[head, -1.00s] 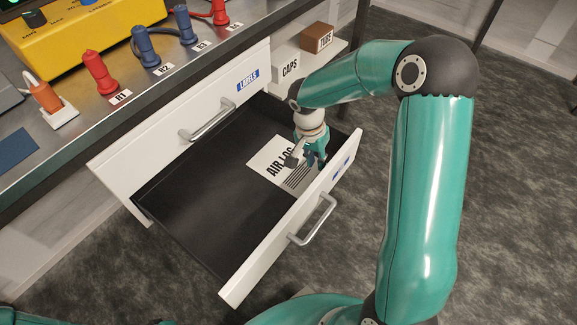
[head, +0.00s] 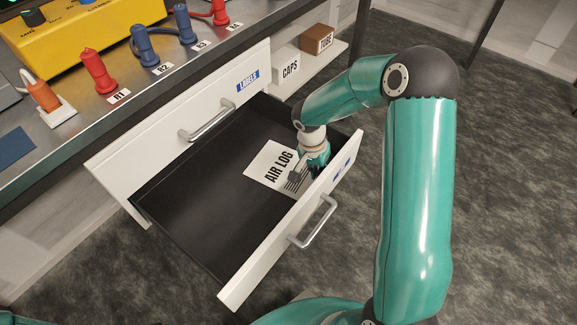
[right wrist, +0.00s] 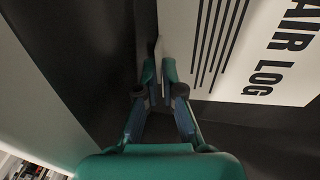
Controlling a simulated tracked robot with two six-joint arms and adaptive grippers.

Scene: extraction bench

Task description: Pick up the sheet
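The sheet (head: 264,166) is white, printed AIR LOG with several dark lines, and lies in the open black-lined drawer (head: 200,200). My right gripper (head: 313,171) is low in the drawer at the sheet's end near the drawer front and hides that part. In the right wrist view, the sheet (right wrist: 260,60) fills the upper right. There the right gripper (right wrist: 159,65) has its fingertips close together with a narrow gap, and a pale edge of the sheet shows between them. I see no firm contact. My left gripper is out of view.
The drawer front (head: 250,265) with its handle (head: 313,221) stands close beside my right gripper. A closed drawer face marked LABELS (head: 225,95) is behind. Boxes marked CAPS (head: 290,68) and TUBE (head: 318,40) sit on a shelf. The left part of the drawer is clear.

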